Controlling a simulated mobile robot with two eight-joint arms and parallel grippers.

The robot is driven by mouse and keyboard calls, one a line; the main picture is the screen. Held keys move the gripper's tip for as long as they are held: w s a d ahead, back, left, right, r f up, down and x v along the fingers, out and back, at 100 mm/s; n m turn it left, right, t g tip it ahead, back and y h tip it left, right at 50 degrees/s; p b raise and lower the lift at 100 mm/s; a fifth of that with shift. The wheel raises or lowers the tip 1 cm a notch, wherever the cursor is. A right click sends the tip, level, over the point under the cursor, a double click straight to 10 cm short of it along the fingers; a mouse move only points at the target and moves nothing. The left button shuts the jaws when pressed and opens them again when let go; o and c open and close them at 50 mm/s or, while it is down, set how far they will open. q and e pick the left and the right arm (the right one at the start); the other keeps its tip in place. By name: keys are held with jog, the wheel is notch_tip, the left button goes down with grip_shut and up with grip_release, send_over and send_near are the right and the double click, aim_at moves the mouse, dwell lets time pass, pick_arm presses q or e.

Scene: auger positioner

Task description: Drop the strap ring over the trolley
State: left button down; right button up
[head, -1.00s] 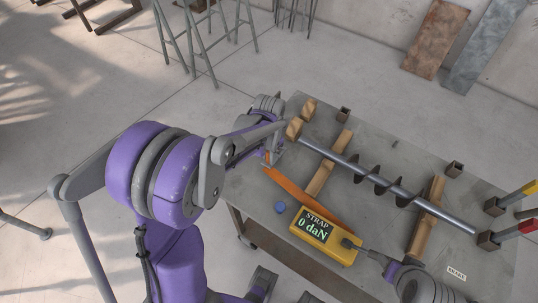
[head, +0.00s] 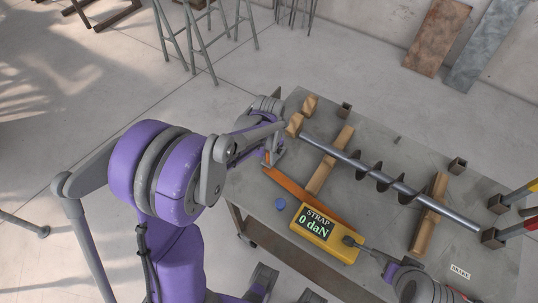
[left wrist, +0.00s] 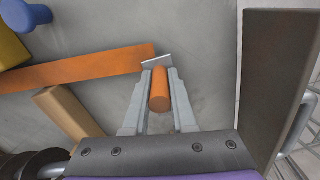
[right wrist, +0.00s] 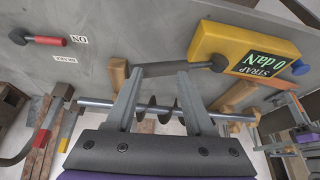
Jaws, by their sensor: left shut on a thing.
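The orange strap (head: 305,194) lies across the near part of the table, and it also shows in the left wrist view (left wrist: 75,69). One end reaches the yellow box (head: 325,233) reading "STRAP 0 daN"; the other reaches a thin pale plate (left wrist: 156,60) by my left gripper. My left gripper (left wrist: 160,88) is shut on a short orange cylinder (left wrist: 160,98). The ring and the trolley cannot be told apart here. My right gripper (right wrist: 158,72) has its fingers apart at a dark lever (right wrist: 172,68) on the box; nothing appears clamped.
A steel auger (head: 372,178) rests on wooden blocks (head: 328,163) across the table (head: 285,240). A blue knob (head: 281,204) sits left of the box. Small metal sockets and yellow and red handles (head: 523,190) stand at the right edge.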

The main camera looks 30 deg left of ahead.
pick_arm(q)
jog(key=shift+f, duration=0.35)
pick_arm(e)
jog(key=shift+f, duration=0.35)
pick_arm(q)
jog(key=c, duration=0.7)
grip_release()
jog(key=shift+o, duration=0.2)
jog(key=r+p, duration=0.3)
jog(key=r, duration=0.1)
jog(key=r+p, duration=0.3)
jog(key=r, duration=0.1)
jog(key=r+p, duration=0.2)
jog(key=r, duration=0.2)
jog(key=shift+w+a+p, duration=0.15)
jog(key=shift+w+p, duration=0.15)
jog(key=shift+p, duration=0.1)
jog(key=w+a+r+n+t+p, duration=0.1)
jog(key=w+a+r+n+p, duration=0.2)
jog(key=w+a+r, duration=0.8)
jog(key=shift+w+a+r+n, duration=0.4)
jog(key=shift+a+r, duration=0.35)
jog(key=shift+r, duration=0.3)
pick_arm(e)
jog(key=w+r, duration=0.2)
jog(key=r, duration=0.6)
jog(key=w+r+t, duration=0.1)
jog(key=w+r, duration=0.2)
jog(key=r, duration=0.5)
jog(key=shift+w, duration=0.35)
